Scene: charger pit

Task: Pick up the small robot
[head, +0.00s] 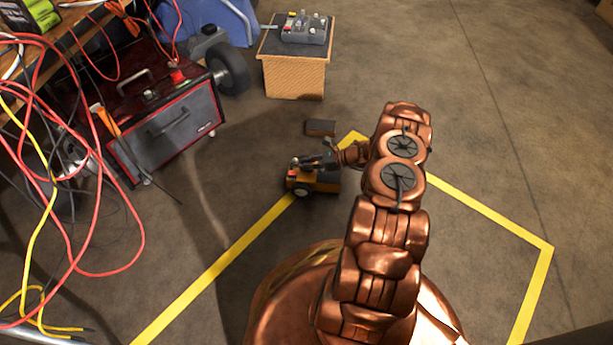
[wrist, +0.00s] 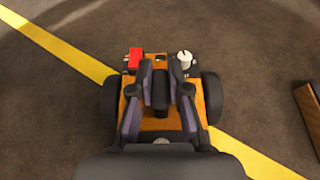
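The small robot (head: 314,181) is an orange-yellow body with black wheels, a red block and a white knob on top. It rests on the floor at the yellow tape, left of my arm in the head view. In the wrist view the small robot (wrist: 155,122) fills the middle. My gripper (wrist: 161,68) is over it, its two dark fingers leaning inward on either side of a dark upright block on its top. The fingers look closed on this block. In the head view my gripper (head: 326,161) is dark and small against the robot.
A dark flat block (head: 320,128) lies on the floor just beyond the small robot. A wooden box (head: 295,78) with a control box (head: 304,28) stands behind. A red-black machine (head: 165,130) and loose cables are at left. Floor to the right is clear.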

